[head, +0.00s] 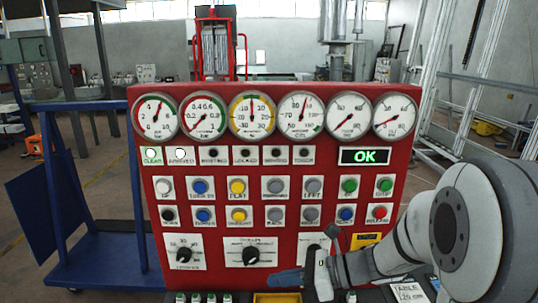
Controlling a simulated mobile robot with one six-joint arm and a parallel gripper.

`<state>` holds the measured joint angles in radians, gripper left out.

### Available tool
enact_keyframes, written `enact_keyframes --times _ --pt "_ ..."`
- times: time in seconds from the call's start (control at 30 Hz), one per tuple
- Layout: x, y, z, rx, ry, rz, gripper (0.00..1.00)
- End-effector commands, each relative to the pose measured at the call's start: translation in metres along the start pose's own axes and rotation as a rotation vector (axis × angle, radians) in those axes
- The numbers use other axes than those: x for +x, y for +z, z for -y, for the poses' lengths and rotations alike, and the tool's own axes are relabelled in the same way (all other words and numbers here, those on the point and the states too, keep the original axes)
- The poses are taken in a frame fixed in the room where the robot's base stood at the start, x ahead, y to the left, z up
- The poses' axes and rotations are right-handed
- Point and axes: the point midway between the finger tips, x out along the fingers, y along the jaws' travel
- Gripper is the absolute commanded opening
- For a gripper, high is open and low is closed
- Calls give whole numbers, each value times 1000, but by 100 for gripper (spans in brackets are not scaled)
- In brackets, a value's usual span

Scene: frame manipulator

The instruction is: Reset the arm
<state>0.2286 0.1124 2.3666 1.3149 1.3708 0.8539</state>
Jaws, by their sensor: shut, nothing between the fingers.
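My gripper (278,278) is low in the head view, in front of the lower part of a red control panel (410,160). It looks shut and empty, with its dark fingers pointing left. My grey-white arm comes in from the right and covers the panel's lower right part. Close by is a lever with a round knob (333,231) beside a white plate (312,243). I cannot tell whether the gripper touches the panel.
The panel carries several gauges (251,115), coloured buttons, two rotary knobs (250,256) and a green OK display (365,156). A yellow tray edge (278,298) shows below. A blue metal frame (100,270) stands left. Open floor lies behind.

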Motion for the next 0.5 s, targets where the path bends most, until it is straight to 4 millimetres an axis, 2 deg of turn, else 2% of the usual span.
enact_keyframes --times 0.03,0.1,0.2,0.33,0.5 --pt "1 -5 -23 -148 44 -108 0" --pt "-4 -18 -47 -356 113 -259 0" --pt "-18 -38 -74 -661 221 -467 0" --pt "-50 -58 -94 -1062 381 -727 0" --pt "-94 -65 -98 -1503 597 -1016 0"
